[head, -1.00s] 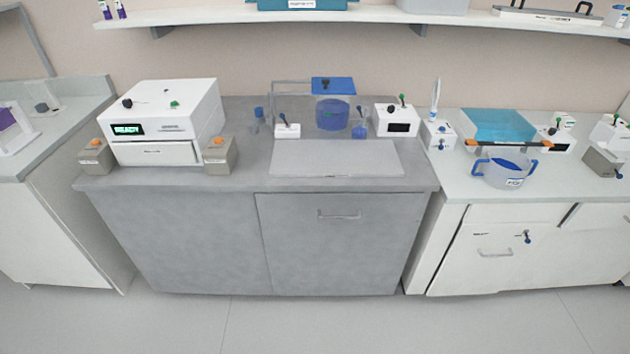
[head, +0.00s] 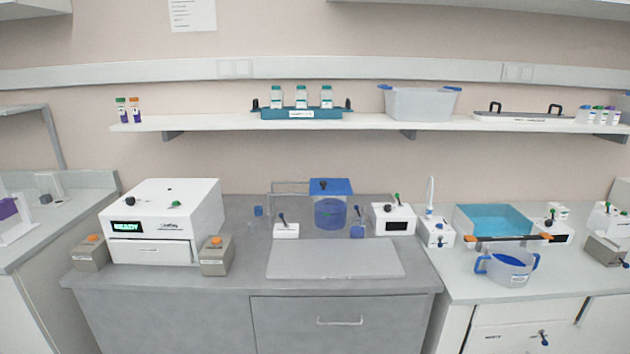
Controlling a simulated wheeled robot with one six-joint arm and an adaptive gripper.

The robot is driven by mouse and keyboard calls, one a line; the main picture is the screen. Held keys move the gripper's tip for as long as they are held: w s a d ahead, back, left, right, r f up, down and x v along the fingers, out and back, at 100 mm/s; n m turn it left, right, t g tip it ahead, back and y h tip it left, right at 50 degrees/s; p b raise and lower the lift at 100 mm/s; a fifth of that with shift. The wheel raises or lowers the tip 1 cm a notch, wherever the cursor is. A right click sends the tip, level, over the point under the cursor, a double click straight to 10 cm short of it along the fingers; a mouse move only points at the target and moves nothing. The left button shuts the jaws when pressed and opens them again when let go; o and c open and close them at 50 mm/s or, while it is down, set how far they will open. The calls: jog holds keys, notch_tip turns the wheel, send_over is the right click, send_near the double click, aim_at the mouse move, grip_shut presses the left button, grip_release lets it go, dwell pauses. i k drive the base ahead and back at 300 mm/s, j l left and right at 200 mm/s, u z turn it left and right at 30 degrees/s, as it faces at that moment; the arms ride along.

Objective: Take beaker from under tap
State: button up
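A clear tank of blue liquid (head: 331,214) with a blue lid stands at the back of the middle grey counter. A small blue vessel (head: 357,231) stands at its lower right side, below a small dark lever; it may be the beaker under the tap, but it is too small to tell. Another small blue item (head: 258,211) is left of the tank, near a thin frame. A larger clear jug (head: 508,268) with blue handles and blue contents stands on the right counter, in front of a turquoise basin (head: 495,221). My gripper is not in view.
A flat grey board (head: 334,262) lies in front of the tank. A white box showing READY (head: 162,222) stands left. White switch boxes (head: 286,230) (head: 394,219) flank the tank. A shelf above holds a teal bottle rack (head: 301,112) and a grey bin (head: 420,103).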

aim_at(357, 226)
jog(key=l+u, duration=0.8)
jog(key=l, duration=0.45)
jog(key=k+l+u, duration=0.15)
jog(key=l, duration=0.65)
jog(key=k+l+u, duration=0.1)
jog(key=l, duration=0.35)
jog(key=k+l+u, duration=0.1)
jog(key=l, duration=0.3)
jog(key=k+l, duration=0.1)
jog(key=l, duration=0.3)
jog(key=k+l, duration=0.1)
jog(key=l, duration=0.3)
jog(key=k+l, duration=0.1)
jog(key=l, duration=0.25)
jog(key=k+l, duration=0.1)
jog(key=l, duration=0.3)
jog(key=k+l, duration=0.1)
jog(key=l, duration=0.25)
jog(key=i+j, duration=0.1)
jog(key=i, duration=0.4)
jog(key=i+j, duration=0.15)
jog(key=i, duration=0.35)
